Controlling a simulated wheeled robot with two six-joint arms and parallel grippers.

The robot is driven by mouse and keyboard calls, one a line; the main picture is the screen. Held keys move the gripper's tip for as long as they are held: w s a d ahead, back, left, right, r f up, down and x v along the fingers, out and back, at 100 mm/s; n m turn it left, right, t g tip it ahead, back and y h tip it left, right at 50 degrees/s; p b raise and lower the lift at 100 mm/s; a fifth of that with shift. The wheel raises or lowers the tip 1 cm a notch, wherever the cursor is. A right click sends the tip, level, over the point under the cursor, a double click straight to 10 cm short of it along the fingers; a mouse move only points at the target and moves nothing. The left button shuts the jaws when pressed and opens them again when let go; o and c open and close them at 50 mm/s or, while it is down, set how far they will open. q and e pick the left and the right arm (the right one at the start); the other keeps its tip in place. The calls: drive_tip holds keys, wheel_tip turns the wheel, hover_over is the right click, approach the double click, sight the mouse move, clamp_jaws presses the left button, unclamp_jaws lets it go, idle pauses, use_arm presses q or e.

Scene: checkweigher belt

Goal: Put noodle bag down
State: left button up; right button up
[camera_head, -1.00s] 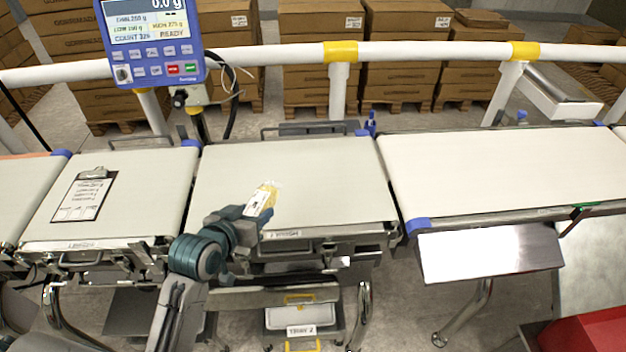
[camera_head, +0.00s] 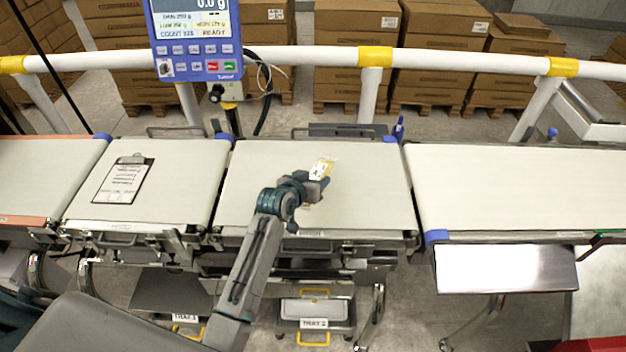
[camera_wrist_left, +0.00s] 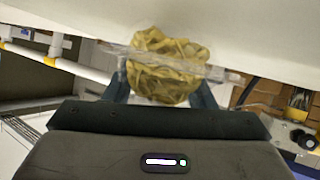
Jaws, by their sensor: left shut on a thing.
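The noodle bag (camera_head: 322,168) is a small clear packet with yellow contents and a white label. My left gripper (camera_head: 318,182) is shut on it and holds it over the middle belt section (camera_head: 255,185). In the left wrist view the bag (camera_wrist_left: 165,68) sits between the two fingers (camera_wrist_left: 163,92), its yellow noodles and clear crimped edge showing. The pale belt surface is close to the bag there; I cannot tell whether they touch. My right gripper is not in view.
A clipboard (camera_head: 124,181) lies on the belt section to the left. A blue weighing display (camera_head: 196,40) stands behind on a post. The wide right belt (camera_head: 520,185) is empty. A white rail (camera_head: 460,64) runs behind the belts.

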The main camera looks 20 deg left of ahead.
use_arm(q)
drive_tip(key=shift+f, duration=0.55)
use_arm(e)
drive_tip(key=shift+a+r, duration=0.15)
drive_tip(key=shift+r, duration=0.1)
use_arm(q)
drive_tip(key=shift+f, duration=0.1)
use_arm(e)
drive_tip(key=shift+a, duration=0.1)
use_arm(q)
drive_tip(key=o, duration=1.1)
drive_tip(key=shift+o, duration=0.2)
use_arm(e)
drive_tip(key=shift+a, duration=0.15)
